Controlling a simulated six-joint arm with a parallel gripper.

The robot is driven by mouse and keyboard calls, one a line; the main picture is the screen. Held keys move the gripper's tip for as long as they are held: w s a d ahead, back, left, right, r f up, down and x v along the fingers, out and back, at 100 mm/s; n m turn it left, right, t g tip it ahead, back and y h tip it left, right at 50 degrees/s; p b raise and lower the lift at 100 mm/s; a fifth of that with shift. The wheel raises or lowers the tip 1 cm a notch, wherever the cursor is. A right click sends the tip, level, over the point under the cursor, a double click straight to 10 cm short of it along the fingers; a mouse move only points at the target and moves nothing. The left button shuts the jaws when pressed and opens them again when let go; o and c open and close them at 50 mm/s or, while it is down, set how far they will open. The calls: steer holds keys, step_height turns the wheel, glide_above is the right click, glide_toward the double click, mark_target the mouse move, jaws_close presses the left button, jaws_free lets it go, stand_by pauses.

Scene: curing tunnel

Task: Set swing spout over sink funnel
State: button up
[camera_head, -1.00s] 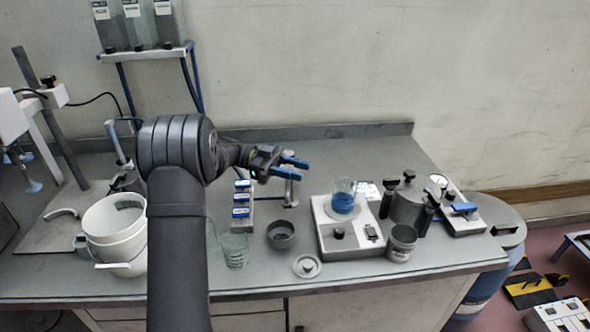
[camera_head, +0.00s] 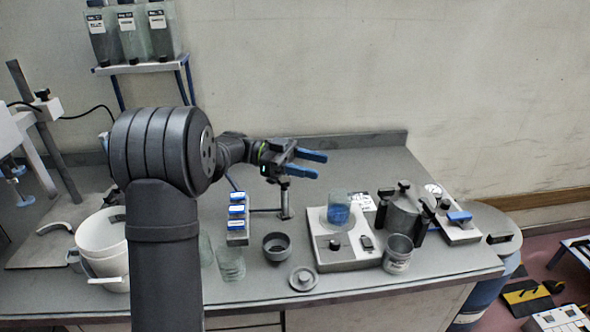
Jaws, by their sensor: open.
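My gripper (camera_head: 319,165) is open and empty, its two blue fingers pointing right above the back of the bench. Just below it stands a short grey post (camera_head: 285,201) with a thin horizontal arm reaching left, which looks like the swing spout. Its upper end is close under my gripper; I cannot tell whether they touch. A dark round open cup (camera_head: 277,247) sits in front of the post and may be the sink funnel, though I cannot be sure. My arm hides part of the bench at the left.
Blue-labelled blocks (camera_head: 237,212) and a clear beaker (camera_head: 231,265) stand left of the cup. A flat grey lid (camera_head: 303,279) lies in front. A white device (camera_head: 345,255) bears a beaker of blue liquid (camera_head: 338,210). A white bucket (camera_head: 100,232) is partly behind my arm.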

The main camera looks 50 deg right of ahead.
steer(key=s+r, duration=0.3)
steer(key=s, duration=0.2)
steer(key=shift+a, duration=0.15)
steer(key=shift+s, duration=0.1)
